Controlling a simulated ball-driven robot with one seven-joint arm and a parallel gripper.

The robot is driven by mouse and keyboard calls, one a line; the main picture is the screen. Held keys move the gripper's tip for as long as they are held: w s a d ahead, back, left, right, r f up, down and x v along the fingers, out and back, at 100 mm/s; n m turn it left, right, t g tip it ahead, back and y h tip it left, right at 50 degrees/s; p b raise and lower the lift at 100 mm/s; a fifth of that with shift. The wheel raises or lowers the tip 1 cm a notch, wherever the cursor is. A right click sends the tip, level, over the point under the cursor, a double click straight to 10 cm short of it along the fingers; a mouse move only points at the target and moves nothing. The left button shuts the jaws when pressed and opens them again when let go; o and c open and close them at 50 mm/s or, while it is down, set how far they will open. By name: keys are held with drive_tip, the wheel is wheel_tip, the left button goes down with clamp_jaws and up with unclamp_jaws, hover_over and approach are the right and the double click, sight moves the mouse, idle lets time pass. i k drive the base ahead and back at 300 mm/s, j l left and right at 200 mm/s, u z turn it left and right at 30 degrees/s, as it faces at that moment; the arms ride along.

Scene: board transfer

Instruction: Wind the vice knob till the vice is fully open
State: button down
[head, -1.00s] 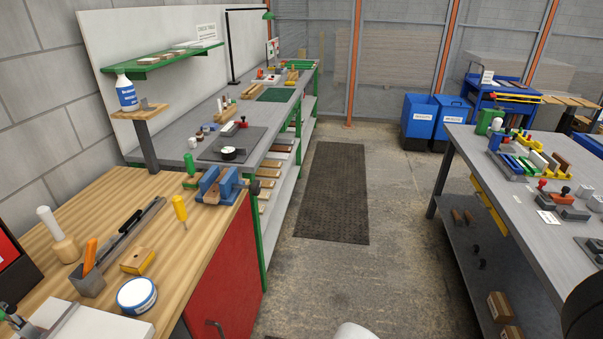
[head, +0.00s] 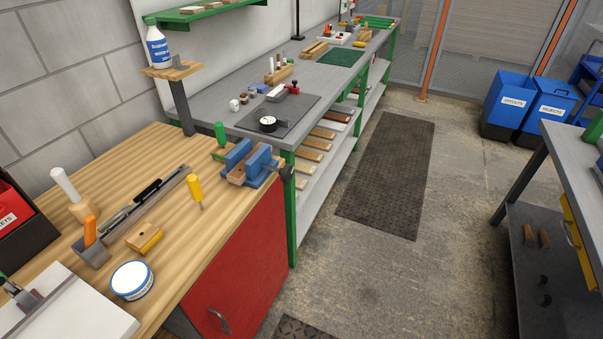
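The blue vice (head: 247,162) is fixed at the far right corner of the wooden bench (head: 150,200). Its two blue jaws stand apart, with wood-coloured faces and a gap between them. The dark vice knob (head: 287,173) sticks out on the vice's right side, past the bench edge. Nothing touches the knob. How far the jaws can still travel cannot be told from here. My gripper is not in view.
A yellow-handled screwdriver (head: 195,190) and a green-handled tool (head: 221,135) stand close to the vice. The red cabinet front (head: 245,265) lies below. The floor right of the bench is open, with a dark mat (head: 388,170).

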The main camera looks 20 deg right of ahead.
sight(286, 172)
drive_tip(key=i+l+u, duration=0.2)
drive_tip(key=i+l, duration=0.2)
drive_tip(key=i+l+u, duration=0.2)
drive_tip(key=i+l, duration=0.2)
drive_tip(key=l, duration=0.2)
